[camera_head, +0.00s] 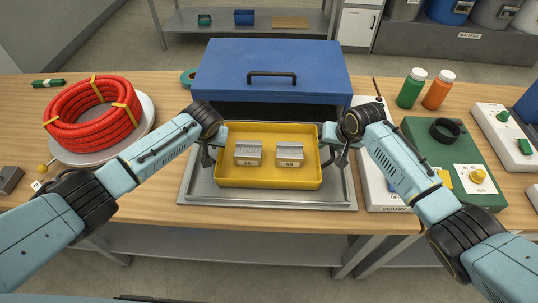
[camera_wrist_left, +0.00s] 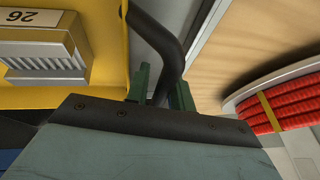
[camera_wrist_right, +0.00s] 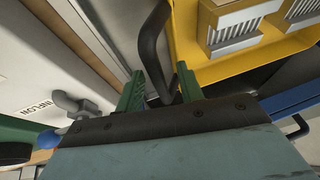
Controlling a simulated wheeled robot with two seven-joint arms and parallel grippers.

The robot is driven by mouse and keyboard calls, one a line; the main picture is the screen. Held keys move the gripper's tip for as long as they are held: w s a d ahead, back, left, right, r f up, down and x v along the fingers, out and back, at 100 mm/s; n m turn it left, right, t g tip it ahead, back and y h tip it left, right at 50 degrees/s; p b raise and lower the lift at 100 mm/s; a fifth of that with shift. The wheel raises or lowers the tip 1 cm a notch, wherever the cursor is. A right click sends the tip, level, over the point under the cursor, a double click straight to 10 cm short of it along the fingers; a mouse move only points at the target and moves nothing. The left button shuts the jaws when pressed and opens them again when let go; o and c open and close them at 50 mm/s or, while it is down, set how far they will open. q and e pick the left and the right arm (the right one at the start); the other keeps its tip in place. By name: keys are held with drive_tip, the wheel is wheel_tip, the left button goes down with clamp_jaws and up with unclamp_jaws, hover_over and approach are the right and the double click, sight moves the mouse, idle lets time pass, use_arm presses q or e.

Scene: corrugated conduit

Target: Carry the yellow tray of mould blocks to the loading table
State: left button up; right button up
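The yellow tray (camera_head: 268,184) sits on a grey metal platform (camera_head: 345,197) on the workbench. It holds two grey mould blocks, a left one (camera_head: 248,154) and a right one (camera_head: 289,154), with label plates. My left gripper (camera_wrist_left: 161,92) is at the tray's left side, its green fingers on either side of the black handle (camera_wrist_left: 160,35). Whether they press on it I cannot tell. My right gripper (camera_wrist_right: 160,82) is at the right side, its fingers around the other black handle (camera_wrist_right: 149,42), with a gap showing beside it.
A blue lidded box (camera_head: 272,70) stands behind the tray. A red hose coil (camera_head: 92,118) on a round grey plate is at left. A green panel (camera_head: 430,137), a white panel (camera_head: 384,195) and green (camera_head: 411,88) and orange bottles (camera_head: 438,90) are at right. A shelf unit (camera_head: 240,22) stands across the floor.

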drive_tip(key=shift+c, duration=0.2)
use_arm(q)
clamp_jaws()
use_arm(e)
drive_tip(key=c, duration=0.5)
clamp_jaws()
use_arm(q)
drive_tip(key=shift+w+r, duration=0.15)
use_arm(e)
drive_tip(key=shift+w+r, duration=0.1)
drive_tip(key=shift+r, duration=0.1)
